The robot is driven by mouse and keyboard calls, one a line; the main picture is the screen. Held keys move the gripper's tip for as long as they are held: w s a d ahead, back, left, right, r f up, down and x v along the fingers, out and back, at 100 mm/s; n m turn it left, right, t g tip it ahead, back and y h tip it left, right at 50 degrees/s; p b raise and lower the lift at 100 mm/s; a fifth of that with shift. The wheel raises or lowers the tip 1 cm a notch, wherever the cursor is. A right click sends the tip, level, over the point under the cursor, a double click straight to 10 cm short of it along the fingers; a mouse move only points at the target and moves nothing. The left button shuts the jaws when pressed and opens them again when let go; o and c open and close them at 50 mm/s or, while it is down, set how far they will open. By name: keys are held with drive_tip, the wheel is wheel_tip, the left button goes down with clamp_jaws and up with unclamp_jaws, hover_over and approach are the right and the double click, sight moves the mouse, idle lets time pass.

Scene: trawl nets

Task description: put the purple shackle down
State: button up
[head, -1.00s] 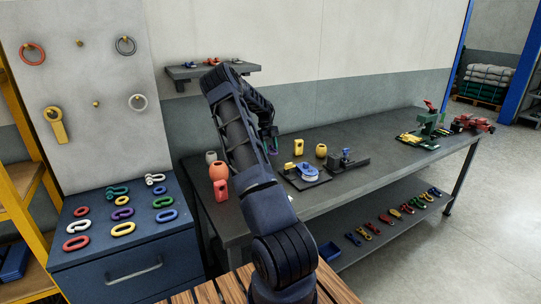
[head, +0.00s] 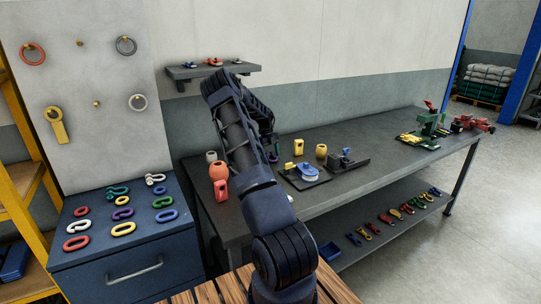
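My gripper (head: 271,146) points down over the left part of the grey workbench (head: 390,150), mostly hidden behind my own arm. A small purple piece, likely the purple shackle (head: 273,157), shows just at or below the fingertips. It is too small and too covered to tell whether the fingers are closed on it or whether it touches the bench top. A purple link (head: 122,213) also lies among other coloured pieces on the blue cabinet at the left.
The bench's right middle is clear. A small wall shelf (head: 215,70) hangs behind.

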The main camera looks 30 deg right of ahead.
drive_tip(key=v, duration=1.2)
drive_tip(key=shift+r, duration=0.15)
drive_tip(key=shift+s, duration=0.1)
drive_tip(key=s+a+r+n+t+y, duration=0.1)
drive_tip(key=s+a+r+n+t, duration=0.1)
drive_tip(key=s+a+r+n, duration=0.9)
drive_tip(key=s+a+r+n+t+y, duration=0.1)
drive_tip(key=s+a+r+n+t, duration=0.1)
drive_tip(key=s+a+r+n, duration=0.85)
drive_tip(key=s+a+n+t, duration=0.1)
drive_tip(key=s+a+n, duration=0.3)
drive_tip(key=s, duration=0.5)
drive_tip(key=s+a+f+n+t+h, duration=0.1)
drive_tip(key=s+a+n, duration=0.3)
drive_tip(key=s, duration=0.5)
drive_tip(key=s+a+f+n+t, duration=0.1)
drive_tip(key=s+a+n, duration=0.3)
drive_tip(key=s, duration=0.5)
drive_tip(key=shift+s+a+f+t, duration=0.25)
drive_tip(key=shift+a+t, duration=0.05)
drive_tip(key=shift+a, duration=0.55)
